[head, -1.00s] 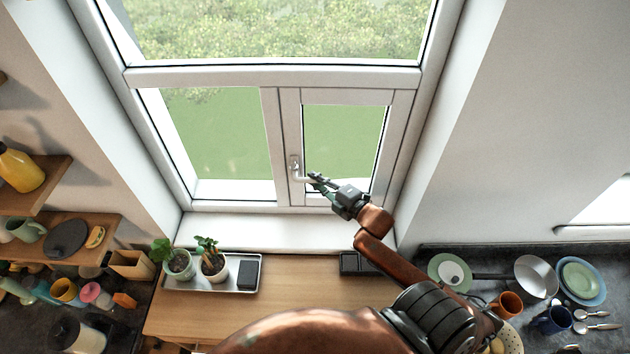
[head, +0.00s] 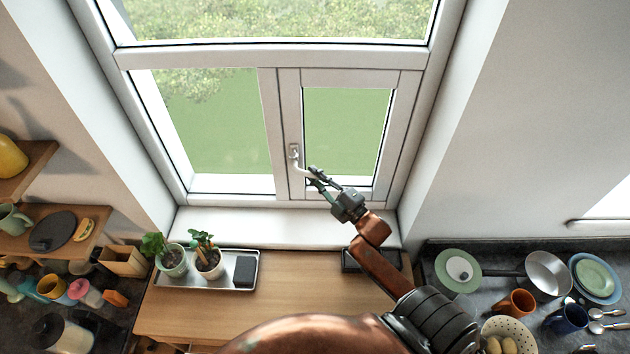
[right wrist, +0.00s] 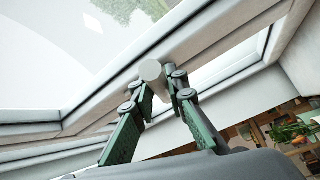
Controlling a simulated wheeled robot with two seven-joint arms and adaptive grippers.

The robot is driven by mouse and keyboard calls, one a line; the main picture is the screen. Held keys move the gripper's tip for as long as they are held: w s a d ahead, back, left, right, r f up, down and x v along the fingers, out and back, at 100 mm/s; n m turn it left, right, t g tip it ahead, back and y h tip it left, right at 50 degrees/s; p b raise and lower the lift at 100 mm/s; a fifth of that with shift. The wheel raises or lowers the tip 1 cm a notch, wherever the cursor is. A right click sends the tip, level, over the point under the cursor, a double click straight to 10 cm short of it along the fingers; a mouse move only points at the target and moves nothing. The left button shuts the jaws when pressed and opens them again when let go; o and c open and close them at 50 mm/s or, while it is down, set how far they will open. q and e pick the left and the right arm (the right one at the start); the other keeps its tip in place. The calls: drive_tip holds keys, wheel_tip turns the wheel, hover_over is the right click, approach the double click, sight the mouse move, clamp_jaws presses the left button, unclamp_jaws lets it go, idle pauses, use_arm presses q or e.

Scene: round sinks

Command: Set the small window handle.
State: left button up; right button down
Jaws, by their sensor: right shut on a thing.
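The small window (head: 345,130) is at the lower right of the large window frame and looks shut. Its pale handle (head: 297,163) sits on the left stile, with the lever angled down and to the right. My right gripper (head: 314,174) is at the free end of the lever, shut on it. In the right wrist view the rounded pale handle end (right wrist: 151,70) shows at the fingertips of my right gripper (right wrist: 165,88); the fingers partly hide the rest of the lever. My left gripper is not in view.
Below is a white sill (head: 290,222). A wooden counter (head: 290,295) holds a tray (head: 200,284) with two potted plants. Dishes and a pan (head: 548,273) lie on the dark worktop at right. Shelves (head: 60,230) stand at left.

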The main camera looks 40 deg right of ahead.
drive_tip(key=shift+w+a+f+m+t+b, duration=0.1)
drive_tip(key=shift+f+m+t+b, duration=0.25)
drive_tip(key=shift+b, duration=0.25)
drive_tip(key=shift+w+a+f+m+t+b, duration=0.1)
drive_tip(key=shift+f+m+t+b, duration=0.15)
drive_tip(key=shift+f+m+b, duration=0.3)
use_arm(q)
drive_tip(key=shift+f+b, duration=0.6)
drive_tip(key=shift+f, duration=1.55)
use_arm(e)
drive_tip(key=shift+w+a+m+t+h, duration=0.1)
drive_tip(key=shift+m+t+h, duration=0.2)
drive_tip(key=shift+m+t, duration=0.1)
drive_tip(key=shift+r, duration=0.1)
drive_tip(key=c, duration=1.9)
unclamp_jaws()
drive_tip(key=shift+s, duration=0.2)
drive_tip(key=v, duration=1.1)
drive_tip(key=shift+s, duration=0.35)
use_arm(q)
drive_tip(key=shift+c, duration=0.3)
